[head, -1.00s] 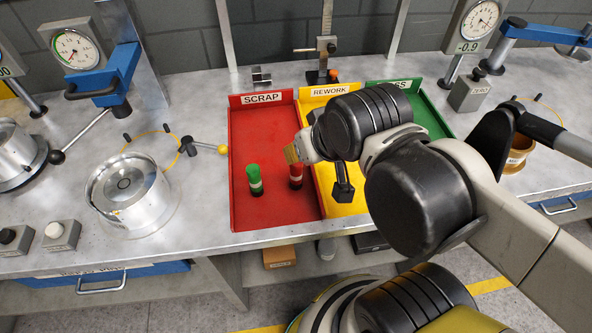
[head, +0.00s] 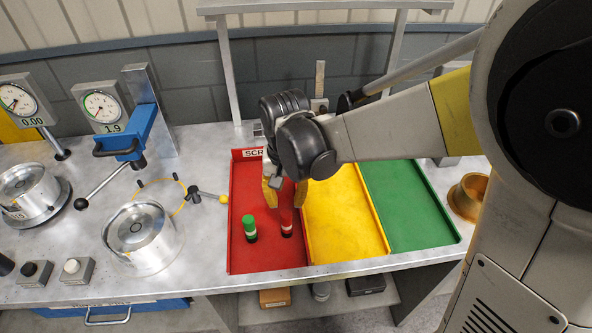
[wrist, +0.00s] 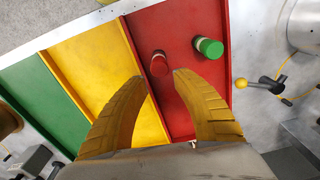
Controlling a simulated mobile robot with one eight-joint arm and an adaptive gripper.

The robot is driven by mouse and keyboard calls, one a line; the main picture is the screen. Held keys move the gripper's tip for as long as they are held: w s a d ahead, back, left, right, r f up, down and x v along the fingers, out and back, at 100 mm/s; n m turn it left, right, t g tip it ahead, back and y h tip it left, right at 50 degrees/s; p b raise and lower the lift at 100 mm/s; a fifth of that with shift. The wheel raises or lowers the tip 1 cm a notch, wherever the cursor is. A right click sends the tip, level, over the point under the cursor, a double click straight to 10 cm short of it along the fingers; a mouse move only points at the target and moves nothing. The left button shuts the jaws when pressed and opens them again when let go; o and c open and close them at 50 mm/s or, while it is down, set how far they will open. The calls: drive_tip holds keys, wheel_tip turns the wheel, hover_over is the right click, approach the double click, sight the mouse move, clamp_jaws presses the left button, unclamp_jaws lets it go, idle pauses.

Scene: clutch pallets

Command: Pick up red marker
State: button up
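The red marker (head: 287,222) stands upright in the red scrap tray (head: 262,258), near the tray's right side. In the wrist view the red marker (wrist: 159,64) shows ahead of the fingertips, nearer the left one. My gripper (head: 285,187) is over the red tray, just above and behind the red marker in the head view. In the wrist view my gripper (wrist: 158,76) has its two yellow fingers spread apart with nothing between them. A green marker (head: 249,228) stands to the left of the red one, and in the wrist view the green marker (wrist: 208,47) is to its right.
The yellow tray (head: 345,215) and green tray (head: 408,207) lie to the right and look empty. A metal cylinder (head: 137,228) and a lever with a yellow knob (head: 224,199) stand left of the red tray. A brass cup (head: 467,198) is at the right.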

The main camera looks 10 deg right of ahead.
sight(285, 213)
drive_tip(key=shift+a+f, duration=0.1)
drive_tip(key=shift+f, duration=0.15)
wheel_tip(285, 213, down, 6)
drive_tip(key=shift+w+r+b, duration=0.1)
drive_tip(key=shift+b, duration=0.7)
wheel_tip(285, 213, down, 6)
drive_tip(key=shift+r+b, duration=0.25)
drive_tip(key=shift+b, duration=0.85)
drive_tip(key=shift+r, duration=0.1)
clamp_jaws()
